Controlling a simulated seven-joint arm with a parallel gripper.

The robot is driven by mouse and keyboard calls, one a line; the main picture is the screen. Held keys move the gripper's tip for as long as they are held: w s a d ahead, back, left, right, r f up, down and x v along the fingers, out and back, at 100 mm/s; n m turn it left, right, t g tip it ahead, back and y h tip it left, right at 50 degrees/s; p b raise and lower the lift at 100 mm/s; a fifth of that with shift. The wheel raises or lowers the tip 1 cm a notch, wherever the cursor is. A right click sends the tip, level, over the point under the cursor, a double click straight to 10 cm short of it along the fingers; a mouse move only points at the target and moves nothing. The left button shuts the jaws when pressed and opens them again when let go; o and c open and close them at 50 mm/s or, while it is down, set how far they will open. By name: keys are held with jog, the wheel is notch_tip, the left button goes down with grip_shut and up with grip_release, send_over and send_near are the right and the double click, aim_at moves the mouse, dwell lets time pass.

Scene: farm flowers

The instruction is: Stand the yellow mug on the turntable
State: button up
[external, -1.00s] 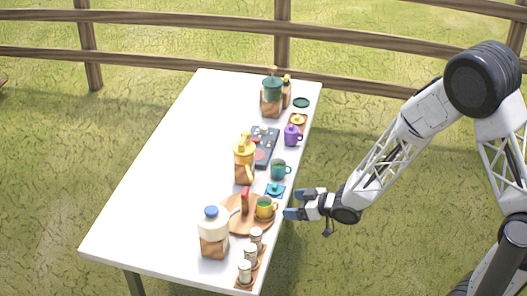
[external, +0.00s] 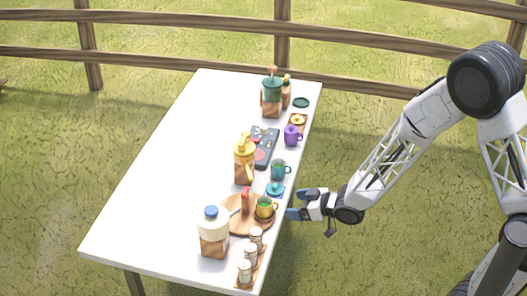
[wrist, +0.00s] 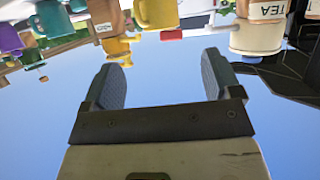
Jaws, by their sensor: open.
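The yellow mug (external: 264,208) appears upright on the right part of the round wooden turntable (external: 233,225), its handle towards the right. It also shows as a yellow mug (wrist: 157,12) at the top of the wrist view, which looks upside down. My gripper (external: 297,205) is open and empty, just off the table's right edge, to the right of the mug and apart from it. In the wrist view both fingers (wrist: 165,80) stand wide apart with only sky between them. The mug's contact with the turntable is too small to see closely.
A red-topped item (external: 245,201) stands on the turntable. Several small jars (external: 250,255) and a cream jar with blue lid (external: 212,225) are nearby. The table's left side is clear.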

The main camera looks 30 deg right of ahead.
jog(key=s+d+r+m+g+h, duration=0.2)
jog(key=s+d+r+m+h, duration=0.35)
jog(key=d+r, duration=0.75)
jog(key=s+d+r+g+h, duration=0.1)
jog(key=s+r+g, duration=0.2)
jog(key=s, duration=0.9)
jog(key=s+d+r+m+g, duration=0.1)
jog(key=s+r+g, duration=0.2)
jog(key=s+r, duration=0.5)
jog(key=s, duration=0.4)
jog(key=shift+s+d+r+g+h, duration=0.2)
jog(key=shift+s+d+g+h, duration=0.1)
jog(key=shift+d+h, duration=0.05)
jog(key=shift+m, duration=0.25)
